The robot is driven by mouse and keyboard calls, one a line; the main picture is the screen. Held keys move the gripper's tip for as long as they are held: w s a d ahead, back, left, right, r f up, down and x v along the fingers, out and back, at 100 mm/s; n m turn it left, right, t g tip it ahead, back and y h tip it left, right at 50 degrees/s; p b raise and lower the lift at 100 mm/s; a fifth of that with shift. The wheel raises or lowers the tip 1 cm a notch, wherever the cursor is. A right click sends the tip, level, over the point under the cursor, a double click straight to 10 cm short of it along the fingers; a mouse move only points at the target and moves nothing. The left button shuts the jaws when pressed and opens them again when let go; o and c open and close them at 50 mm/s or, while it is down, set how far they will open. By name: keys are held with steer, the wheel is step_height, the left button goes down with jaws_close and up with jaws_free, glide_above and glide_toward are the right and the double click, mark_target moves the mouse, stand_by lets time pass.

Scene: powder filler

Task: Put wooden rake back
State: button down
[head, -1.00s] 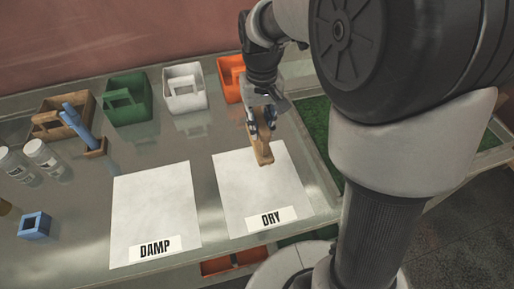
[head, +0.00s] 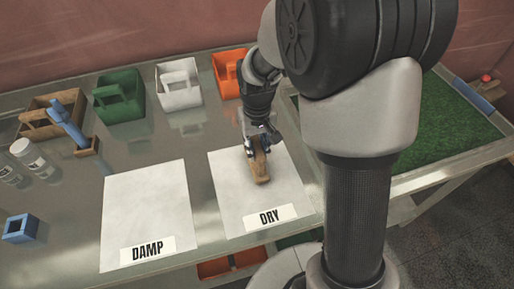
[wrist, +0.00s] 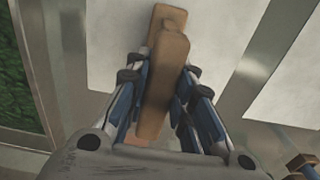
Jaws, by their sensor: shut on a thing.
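The wooden rake (head: 260,165) is a small tan wooden piece over the white sheet labelled DRY (head: 287,190). My gripper (head: 256,146) is shut on it. In the wrist view the wooden rake (wrist: 165,75) lies lengthwise between the blue-padded fingers of my gripper (wrist: 165,85). I cannot tell whether its low end touches the sheet. A small wooden holder (head: 87,151) with a blue tool (head: 68,124) standing in it is at the left.
The DAMP sheet (head: 147,210) lies left of the DRY sheet. Wooden, green (head: 119,103), white (head: 178,94) and orange (head: 228,85) bins line the back. White jars (head: 30,155) and a blue square holder (head: 20,229) stand at the left. Green turf (head: 445,125) is at the right.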

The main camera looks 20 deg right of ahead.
steer(key=shift+f, duration=0.15)
steer(key=c, duration=1.4)
jaws_free()
step_height(320, 180, up, 12)
steer(key=p, duration=0.4)
steer(key=s+r+t, duration=0.2)
steer(key=s+r, duration=0.2)
steer(key=s, duration=0.6)
steer(key=s+r+t, duration=0.2)
steer(key=s+r, duration=0.3)
steer(key=s, duration=0.5)
steer(key=shift+s+t, duration=0.2)
steer(key=shift+t, duration=0.1)
